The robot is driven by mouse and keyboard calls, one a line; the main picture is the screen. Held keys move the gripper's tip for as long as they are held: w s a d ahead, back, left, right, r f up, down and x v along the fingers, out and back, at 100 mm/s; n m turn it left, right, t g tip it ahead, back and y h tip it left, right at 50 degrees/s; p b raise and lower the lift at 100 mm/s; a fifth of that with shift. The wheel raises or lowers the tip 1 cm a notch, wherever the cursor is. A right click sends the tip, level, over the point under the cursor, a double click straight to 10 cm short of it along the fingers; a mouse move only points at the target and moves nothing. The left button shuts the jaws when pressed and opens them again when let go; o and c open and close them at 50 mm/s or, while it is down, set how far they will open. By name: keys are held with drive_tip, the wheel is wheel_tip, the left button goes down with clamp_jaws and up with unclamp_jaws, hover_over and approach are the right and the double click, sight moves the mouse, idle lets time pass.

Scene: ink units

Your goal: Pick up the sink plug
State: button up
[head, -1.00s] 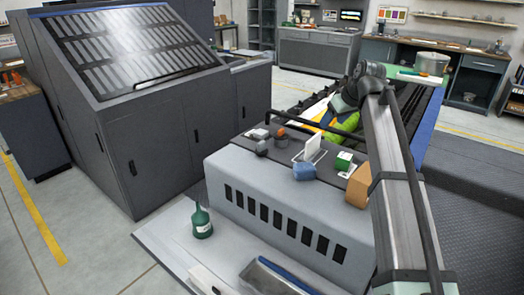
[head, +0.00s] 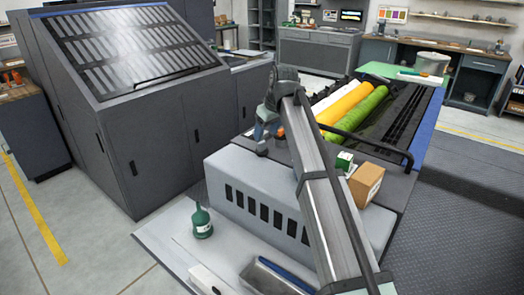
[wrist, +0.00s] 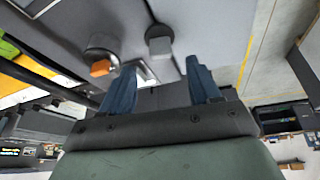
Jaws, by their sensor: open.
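A small grey piece, which I take to be the sink plug (wrist: 158,40), sits on the grey top of the ink unit in the wrist view. It has a pale squarish face and a darker round part. In the head view it shows as a small grey shape (head: 262,151) near the top's left edge. I cannot be sure it is the plug. My gripper (head: 265,133) is just above it in the head view. In the wrist view the blue fingers (wrist: 161,80) are apart with nothing held between them, and the grey piece lies beyond their tips.
An orange item in a dark round holder (wrist: 100,67) stands close beside the grey piece. A cardboard box (head: 366,184) and a green-and-white box (head: 344,160) stand at the right of the top. Yellow (head: 345,102) and green (head: 358,110) rollers lie behind.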

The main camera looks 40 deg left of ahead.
sight(262, 142)
drive_tip(key=shift+x, duration=4.3)
drive_tip(key=shift+a, duration=0.1)
drive_tip(key=shift+r, duration=0.1)
drive_tip(key=shift+c, duration=0.3)
drive_tip(key=c, duration=0.7)
